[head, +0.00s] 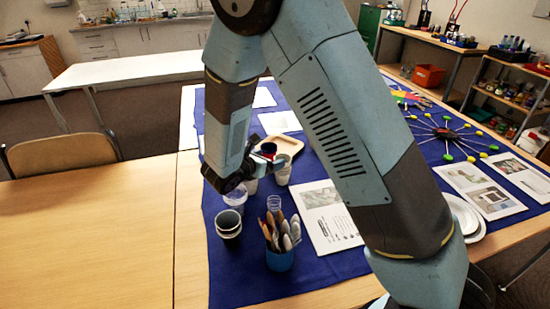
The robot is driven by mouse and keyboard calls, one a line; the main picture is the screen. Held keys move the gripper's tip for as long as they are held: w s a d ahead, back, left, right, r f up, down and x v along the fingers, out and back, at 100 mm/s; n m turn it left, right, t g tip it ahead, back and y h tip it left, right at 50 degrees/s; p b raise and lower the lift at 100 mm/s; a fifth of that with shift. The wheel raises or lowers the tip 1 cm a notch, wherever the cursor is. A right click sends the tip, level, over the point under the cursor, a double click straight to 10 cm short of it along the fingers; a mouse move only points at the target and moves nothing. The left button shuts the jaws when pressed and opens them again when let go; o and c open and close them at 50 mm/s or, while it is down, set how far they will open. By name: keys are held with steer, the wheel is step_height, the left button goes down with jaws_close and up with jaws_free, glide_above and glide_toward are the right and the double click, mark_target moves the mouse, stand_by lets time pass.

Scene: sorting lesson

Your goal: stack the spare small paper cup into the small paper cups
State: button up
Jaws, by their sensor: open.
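Two nested cups with dark insides and pale outsides (229,224) stand upright on the blue cloth, left of a pot of cutlery. A pale grey cup (283,174) stands upright farther back, just right of my gripper (266,163). A translucent cup (237,197) stands below my gripper, partly covered by it, and a clear cup (273,203) stands to its right. I cannot tell for sure which of these is the spare small paper cup. My gripper is open above the cloth, low among the cups. My own arm hides part of the table.
White plates (466,218) sit at the right edge. The bare wooden table (100,235) at left is clear.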

steer(key=s+d+r+m+g, duration=0.4)
steer(key=d+r+m, duration=0.35)
steer(key=d, duration=0.25)
steer(key=s+d+r+m+g, duration=0.45)
steer(key=d+r+m, duration=0.25)
steer(key=d+r, duration=0.25)
steer(key=s+d+r+m+t+y, duration=0.1)
steer(key=s+d+r+m+y, duration=0.2)
steer(key=s+r+m, duration=0.2)
steer(key=s+d+r+m+t+y, duration=0.2)
steer(key=s+d+r+m+y, duration=0.1)
steer(key=s+m, duration=0.6)
steer(key=shift+s+d+r+m+y, duration=0.35)
steer(key=shift+s+r+y, duration=0.35)
steer(key=shift+s+r, duration=0.9)
steer(key=shift+s+f, duration=0.3)
